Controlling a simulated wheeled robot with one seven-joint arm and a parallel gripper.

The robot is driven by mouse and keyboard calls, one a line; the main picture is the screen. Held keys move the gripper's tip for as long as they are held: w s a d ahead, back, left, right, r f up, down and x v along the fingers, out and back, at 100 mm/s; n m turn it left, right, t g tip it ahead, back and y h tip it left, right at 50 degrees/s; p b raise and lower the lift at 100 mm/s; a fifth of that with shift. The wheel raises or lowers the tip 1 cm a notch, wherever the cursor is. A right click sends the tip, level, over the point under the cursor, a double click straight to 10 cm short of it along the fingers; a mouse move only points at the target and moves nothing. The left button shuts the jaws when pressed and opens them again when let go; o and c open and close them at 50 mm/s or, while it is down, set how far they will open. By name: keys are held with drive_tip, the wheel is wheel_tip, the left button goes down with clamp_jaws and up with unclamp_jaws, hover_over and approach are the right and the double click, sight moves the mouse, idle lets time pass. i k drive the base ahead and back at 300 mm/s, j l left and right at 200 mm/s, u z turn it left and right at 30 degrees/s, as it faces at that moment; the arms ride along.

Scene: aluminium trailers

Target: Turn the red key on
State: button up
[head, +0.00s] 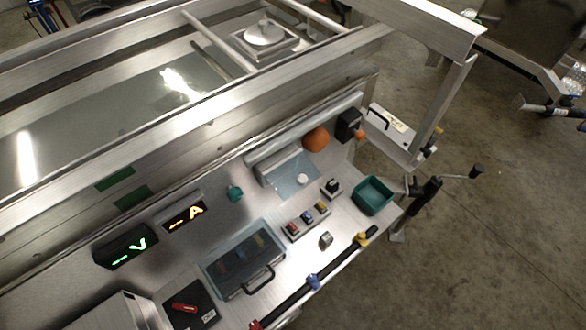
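The red key (184,308) is a small red handle on a black plate (197,293) at the lower left of the panel in the head view. It lies roughly level in the picture, tilted slightly down to the right. A small white label (209,317) sits beside it on the plate; I cannot read its text. My gripper is not in this view.
Right of the key is a clear-lidded box (243,259) with a black handle. A black rail (335,264) with coloured clips runs along the front edge. Green V (126,246) and orange A (184,214) displays stand behind. A teal bin (372,195) is farther right.

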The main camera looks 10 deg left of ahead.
sight(186, 308)
drive_tip(key=k+j+u, duration=0.35)
drive_tip(key=j, duration=0.25)
drive_tip(key=k+j+u, duration=0.15)
drive_tip(key=j, duration=0.15)
drive_tip(key=k+j+u, duration=0.15)
drive_tip(key=j, duration=0.2)
drive_tip(key=j+u, duration=0.2)
drive_tip(key=u, duration=0.2)
drive_tip(key=j+u, duration=0.15)
drive_tip(key=u, duration=0.3)
drive_tip(key=i+z, duration=0.15)
drive_tip(key=k+u, duration=0.15)
